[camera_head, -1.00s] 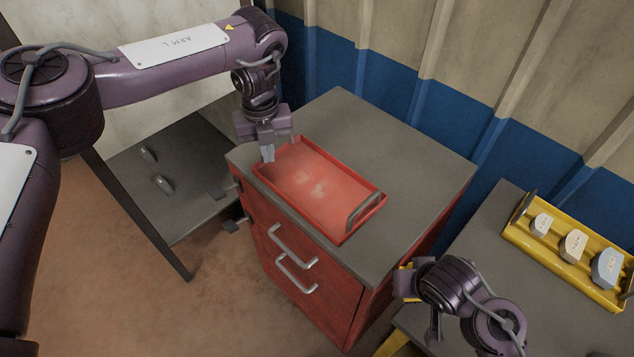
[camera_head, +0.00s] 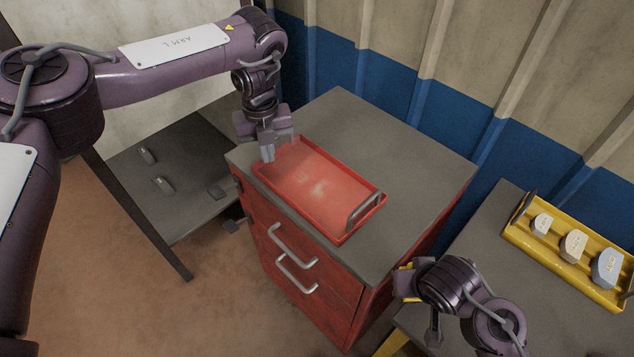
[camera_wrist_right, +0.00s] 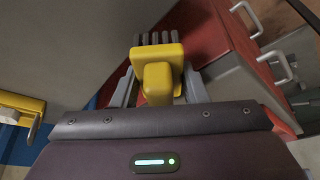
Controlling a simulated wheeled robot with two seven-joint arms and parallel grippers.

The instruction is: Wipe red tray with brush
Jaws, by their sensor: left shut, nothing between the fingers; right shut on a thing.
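The red tray (camera_head: 325,205) lies on the grey top of the red cabinet, with pale dusty patches on its floor and a grey handle at its right end. My left gripper (camera_head: 268,155) is shut and empty at the tray's far left end, its fingertips at the rim; I cannot tell whether they touch it. My right gripper (camera_head: 405,283) is low in front of the cabinet's right side, away from the tray. In the right wrist view it is shut on the yellow brush (camera_wrist_right: 158,72), whose dark bristles point away from the wrist.
The red cabinet (camera_head: 300,312) has drawers with silver handles. A dark low table (camera_head: 190,215) with small grey parts is at the left. A corrugated wall closes the back.

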